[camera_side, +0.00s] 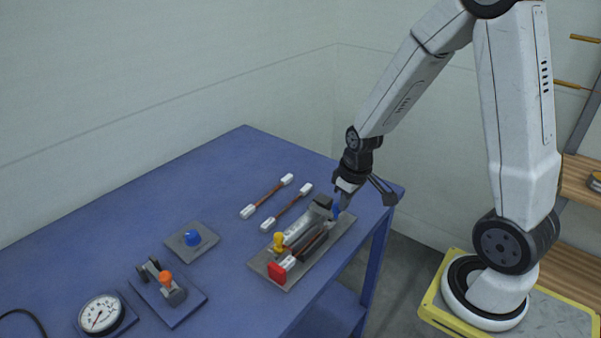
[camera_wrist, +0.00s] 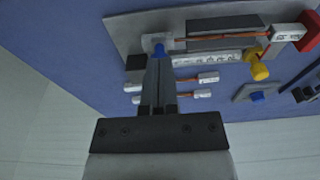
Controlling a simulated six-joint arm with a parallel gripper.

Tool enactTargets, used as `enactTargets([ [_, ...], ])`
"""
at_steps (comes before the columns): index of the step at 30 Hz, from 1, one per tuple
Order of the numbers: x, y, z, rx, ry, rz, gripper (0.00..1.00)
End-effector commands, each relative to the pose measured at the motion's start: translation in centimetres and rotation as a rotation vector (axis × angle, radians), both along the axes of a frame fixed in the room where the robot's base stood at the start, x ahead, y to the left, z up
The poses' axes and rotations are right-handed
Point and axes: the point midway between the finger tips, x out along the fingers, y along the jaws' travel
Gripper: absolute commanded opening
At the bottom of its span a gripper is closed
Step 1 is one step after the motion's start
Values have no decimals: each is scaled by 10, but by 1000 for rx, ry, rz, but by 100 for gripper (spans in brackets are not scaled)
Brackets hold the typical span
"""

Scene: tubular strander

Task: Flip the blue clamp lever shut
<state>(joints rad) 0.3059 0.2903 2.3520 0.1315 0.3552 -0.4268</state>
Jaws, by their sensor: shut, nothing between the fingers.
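The blue clamp lever (camera_side: 336,212) is at the far right end of a grey fixture plate (camera_side: 262,265) on the blue table. It shows as a small blue tip in the wrist view (camera_wrist: 159,46). My gripper (camera_side: 341,198) is shut and empty, pointing down right at the lever. In the wrist view its fingers (camera_wrist: 158,60) are together and overlap the lever's lower part. I cannot tell whether they touch it. The lever's base and exact tilt are largely hidden by the fingers.
The fixture also carries a red block (camera_side: 276,272), a yellow knob (camera_side: 278,242) and a grey bar. Two white-ended rods (camera_side: 267,196) lie behind it. A blue button plate (camera_side: 192,239), an orange-knobbed toggle device (camera_side: 168,284) and a dial gauge (camera_side: 101,314) stand left.

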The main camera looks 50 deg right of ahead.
Motion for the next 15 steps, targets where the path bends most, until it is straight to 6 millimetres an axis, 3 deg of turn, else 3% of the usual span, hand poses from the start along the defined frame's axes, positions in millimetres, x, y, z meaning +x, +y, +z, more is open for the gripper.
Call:
enactTargets([
  [15,-8,0,-11,2,11,-2,0],
])
